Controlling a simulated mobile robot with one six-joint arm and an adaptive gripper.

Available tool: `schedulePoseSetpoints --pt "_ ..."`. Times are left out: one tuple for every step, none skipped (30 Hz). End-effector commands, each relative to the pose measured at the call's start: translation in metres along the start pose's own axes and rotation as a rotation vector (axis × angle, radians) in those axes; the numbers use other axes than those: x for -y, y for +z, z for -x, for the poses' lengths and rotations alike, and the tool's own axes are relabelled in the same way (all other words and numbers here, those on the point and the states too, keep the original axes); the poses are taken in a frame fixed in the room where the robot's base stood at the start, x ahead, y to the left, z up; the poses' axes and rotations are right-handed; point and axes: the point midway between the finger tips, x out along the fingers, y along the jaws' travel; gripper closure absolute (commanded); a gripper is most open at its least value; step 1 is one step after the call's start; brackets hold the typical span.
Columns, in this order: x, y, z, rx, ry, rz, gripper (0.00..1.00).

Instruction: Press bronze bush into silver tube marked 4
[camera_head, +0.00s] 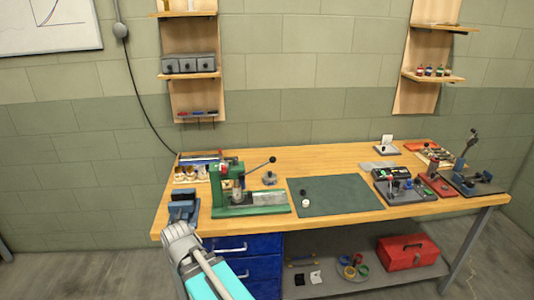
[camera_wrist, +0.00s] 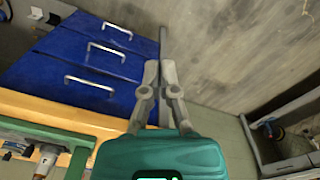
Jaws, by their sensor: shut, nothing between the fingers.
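My gripper (camera_wrist: 160,68) is shut and empty in the wrist view, its fingers together beside the blue drawers under the bench. My arm enters at the bottom of the head view, in front of the bench's left corner; I cannot make out the fingers there. A green press (camera_head: 250,208) with a dark lever stands on the left of the bench. A silver cylinder (camera_head: 238,196) is at the press; it also shows in the wrist view (camera_wrist: 46,156). No mark 4 is readable.
A blue vise (camera_head: 183,208) sits at the bench's left corner. A green mat (camera_head: 335,196) carries a small black-and-white item (camera_head: 305,200). Fixtures crowd the right. A red toolbox (camera_head: 408,251) is on the lower shelf. Blue drawers (camera_wrist: 90,60) are close to my gripper.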

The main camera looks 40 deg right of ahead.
Motion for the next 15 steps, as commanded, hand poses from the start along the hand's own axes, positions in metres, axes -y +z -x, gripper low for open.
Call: schedulePoseSetpoints --pt "-0.009 -0.007 0.011 -0.002 0.008 -0.035 1.00" --pt "-0.012 -0.010 0.015 -0.004 0.013 -0.057 1.00" --pt "-0.017 -0.015 0.021 -0.006 0.021 -0.091 1.00" --pt "-0.021 -0.018 0.026 -0.008 0.027 -0.117 1.00" --pt "-0.025 -0.022 0.031 -0.011 0.033 -0.146 1.00" --pt "-0.030 -0.028 0.038 -0.015 0.043 -0.187 1.00" --pt "-0.035 -0.033 0.044 -0.018 0.051 -0.221 1.00" --pt "-0.040 -0.037 0.050 -0.021 0.059 -0.257 1.00" --pt "-0.047 -0.043 0.058 -0.026 0.069 -0.305 1.00" --pt "-0.053 -0.048 0.065 -0.030 0.079 -0.342 1.00" --pt "-0.058 -0.053 0.071 -0.034 0.087 -0.381 1.00" --pt "-0.066 -0.059 0.079 -0.040 0.098 -0.433 1.00" --pt "-0.072 -0.063 0.085 -0.046 0.107 -0.472 1.00" --pt "-0.078 -0.068 0.091 -0.051 0.115 -0.510 1.00" --pt "-0.086 -0.074 0.100 -0.059 0.125 -0.560 1.00"
